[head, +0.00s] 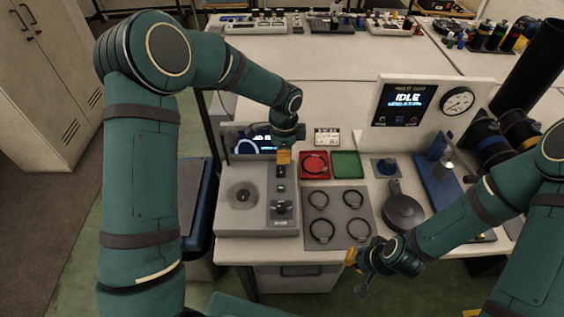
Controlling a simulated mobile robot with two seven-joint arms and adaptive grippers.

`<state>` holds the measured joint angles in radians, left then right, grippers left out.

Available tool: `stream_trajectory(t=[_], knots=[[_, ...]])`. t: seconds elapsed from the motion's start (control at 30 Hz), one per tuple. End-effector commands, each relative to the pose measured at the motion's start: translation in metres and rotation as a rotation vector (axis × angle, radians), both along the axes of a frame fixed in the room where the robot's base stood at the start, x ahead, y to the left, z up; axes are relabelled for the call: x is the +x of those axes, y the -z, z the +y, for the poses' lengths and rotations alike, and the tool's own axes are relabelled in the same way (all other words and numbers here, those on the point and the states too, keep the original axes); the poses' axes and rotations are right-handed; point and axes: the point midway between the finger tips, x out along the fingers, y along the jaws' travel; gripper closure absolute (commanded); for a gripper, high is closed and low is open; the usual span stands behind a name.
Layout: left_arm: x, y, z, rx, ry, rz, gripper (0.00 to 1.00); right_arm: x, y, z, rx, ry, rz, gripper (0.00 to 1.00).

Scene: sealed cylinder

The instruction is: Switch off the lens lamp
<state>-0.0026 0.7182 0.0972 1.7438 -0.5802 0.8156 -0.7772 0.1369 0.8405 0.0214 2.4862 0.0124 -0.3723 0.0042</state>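A grey bench unit (240,222) stands at the left of the table. It has a round plate with a dark centre (243,195) and a dark control strip on its right. The strip carries a small green-lit button (281,188) and a dark knob or switch (280,208). Which part is the lens lamp's switch I cannot tell. My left gripper (284,158) points down over the back of the strip, its yellow tip above the controls. Whether its fingers are open or shut is unclear. My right gripper (356,272) is off the table's front edge, fingers apart and empty.
Right of the unit lie a red tray (315,173), a green tray (347,172) and a grey mat (337,218) with several rings. A panel reading IDLE (405,101) with a gauge (458,101) stands behind. A dark round pan-like object (404,213) is farther right.

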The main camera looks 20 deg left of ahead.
Motion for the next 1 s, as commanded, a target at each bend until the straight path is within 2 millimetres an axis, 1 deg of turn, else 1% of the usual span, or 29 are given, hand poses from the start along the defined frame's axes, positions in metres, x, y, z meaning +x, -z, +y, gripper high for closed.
stream_trajectory(t=[0.03, 0.1, 0.2, 0.3, 0.43, 1.0], knots=[[-0.001, -0.011, 0.0, 0.0, 0.0, -0.003, 1.0, 0.0, -0.001, 0.0, 0.0, 0.0, 0.0, 1.0], [-0.003, -0.021, 0.0, 0.001, 0.001, -0.002, 1.0, 0.0, -0.001, 0.0, 0.0, 0.0, 0.0, 1.0], [-0.005, -0.032, -0.001, 0.001, 0.001, 0.0, 1.0, 0.0, -0.002, 0.0, 0.0, 0.0, 0.0, 1.0], [-0.006, -0.038, -0.001, 0.0, 0.0, 0.0, 1.0, 0.0, -0.002, 0.0, 0.001, 0.0, 0.0, 1.0], [-0.007, -0.041, -0.001, 0.001, 0.0, 0.001, 1.0, 0.0, -0.002, 0.0, 0.0, 0.0, 0.0, 1.0], [-0.006, -0.041, -0.001, 0.001, 0.0, 0.001, 1.0, 0.0, -0.002, 0.0, 0.0, 0.0, 0.0, 1.0]])
